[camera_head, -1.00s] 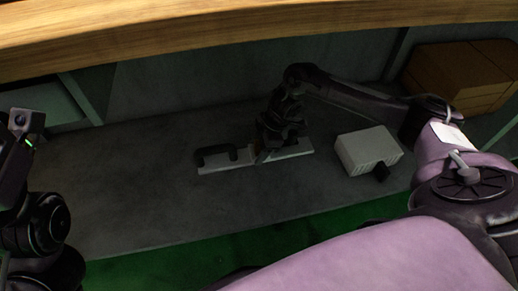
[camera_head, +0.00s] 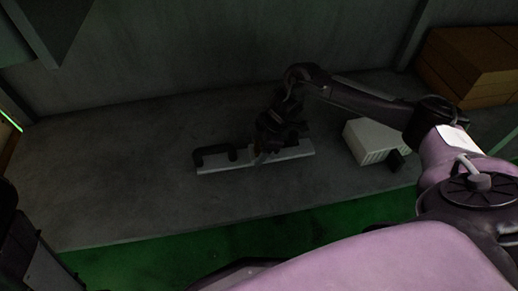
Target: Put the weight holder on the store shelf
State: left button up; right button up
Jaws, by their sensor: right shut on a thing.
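The weight holder (camera_head: 218,163), a long pale flat bar with a black handle-like piece at its left end, is on the grey shelf surface (camera_head: 130,190) in the head view. My right gripper (camera_head: 264,151) reaches down onto the middle of the bar and is shut on it. The dark wrist hides part of the bar and the exact contact of the fingers. The bar looks to be lying on the surface or just above it; I cannot tell which. My left gripper is not in view.
A white box (camera_head: 372,141) with a small black block (camera_head: 396,159) stands right of the holder. Brown boxes (camera_head: 470,62) stand at the back right. A grey wall closes the back. Green floor (camera_head: 300,228) lies in front. The left part of the surface is clear.

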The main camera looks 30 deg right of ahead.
jog(key=shift+w+a+f+b, duration=0.1)
jog(key=shift+f+b, duration=0.3)
jog(key=shift+f, duration=0.05)
notch_tip(320, 180, down, 3)
jog(key=b, duration=0.3)
jog(key=shift+r, duration=0.2)
jog(key=o, duration=1.6)
jog(key=shift+c, duration=0.2)
